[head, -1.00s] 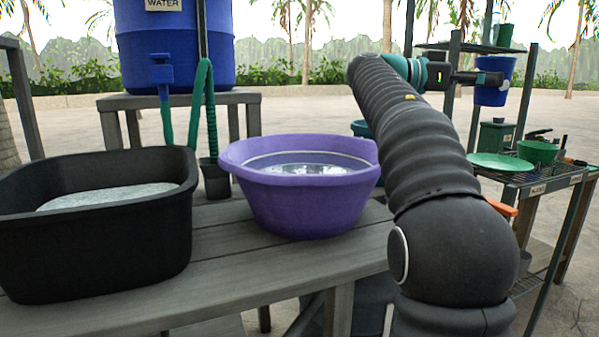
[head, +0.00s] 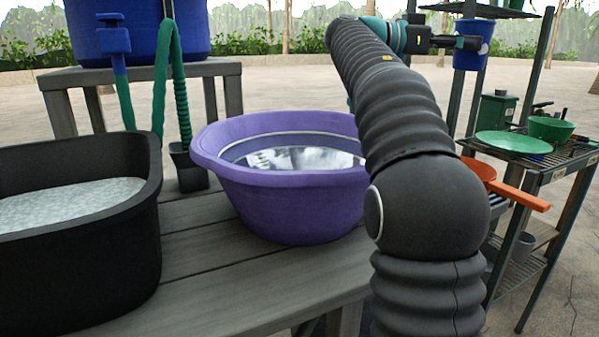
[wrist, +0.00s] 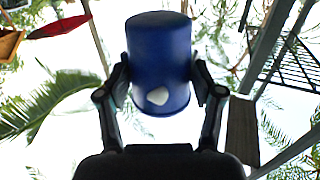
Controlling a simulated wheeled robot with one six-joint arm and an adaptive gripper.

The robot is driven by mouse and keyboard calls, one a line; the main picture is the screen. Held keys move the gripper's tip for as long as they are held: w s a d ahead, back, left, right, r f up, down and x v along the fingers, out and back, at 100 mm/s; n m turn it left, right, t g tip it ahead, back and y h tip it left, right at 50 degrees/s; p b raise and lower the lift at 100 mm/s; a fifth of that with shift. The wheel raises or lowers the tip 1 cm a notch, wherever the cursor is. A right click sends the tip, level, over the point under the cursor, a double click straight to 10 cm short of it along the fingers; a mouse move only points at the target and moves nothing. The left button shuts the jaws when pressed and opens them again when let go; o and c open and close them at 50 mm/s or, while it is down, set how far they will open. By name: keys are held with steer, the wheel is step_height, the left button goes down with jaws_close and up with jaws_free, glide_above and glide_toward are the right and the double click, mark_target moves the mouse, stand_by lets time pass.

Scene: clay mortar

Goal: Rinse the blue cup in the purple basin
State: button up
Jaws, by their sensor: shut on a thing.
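The blue cup (head: 473,46) is held in my gripper (head: 458,42) at the upper right of the head view, up in the air. In the wrist view the blue cup (wrist: 160,65) sits between the two fingers of my gripper (wrist: 160,80), which touch its sides. A pale spot shows on the cup. The purple basin (head: 290,205) stands on the grey wooden table and holds clear liquid (head: 300,158). The cup is apart from the basin, to its right and higher. My arm hides the basin's right edge.
A black tub (head: 80,270) with pale contents stands left of the basin. A blue water barrel (head: 140,30) with a green hose (head: 162,80) is behind. At right, a metal rack (head: 560,160) holds a green plate (head: 512,143), a green bowl (head: 551,129) and an orange-handled pan (head: 520,196).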

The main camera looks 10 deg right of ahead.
mark_target(455, 32)
steer(key=shift+a+r, duration=0.1)
stand_by(0.3)
steer(key=shift+w+a+r+t+y+p, duration=0.2)
steer(key=shift+r+t+y+p, duration=0.1)
steer(key=shift+y, duration=0.2)
steer(key=shift+w+a+r+n+t+y+p, duration=0.3)
steer(key=shift+w+a+r+t+y+p, duration=0.15)
steer(key=shift+a+r+y+p, duration=0.4)
steer(key=w+a+f+n+t+y+p, duration=0.1)
steer(key=a+f+n+y+p, duration=0.15)
steer(key=a+y, duration=0.45)
steer(key=a+f+n+t+y+p, duration=0.1)
steer(key=a+f+n+y+p, duration=0.15)
steer(key=a, duration=0.95)
steer(key=w+a+f+n+t+y+p, duration=0.15)
steer(key=a+f+y, duration=0.25)
steer(key=a, duration=0.5)
steer(key=shift+g, duration=0.3)
steer(key=shift+s+a+f+b, duration=0.15)
steer(key=shift+f+b, duration=0.25)
steer(key=shift+f, duration=2.45)
steer(key=shift+s+d+f+b, duration=0.15)
steer(key=shift+f+b, duration=0.3)
steer(key=shift+f, duration=2.35)
steer(key=shift+s+a+f+b, duration=0.15)
steer(key=shift+f+b, duration=0.25)
steer(key=shift+f, duration=2.45)
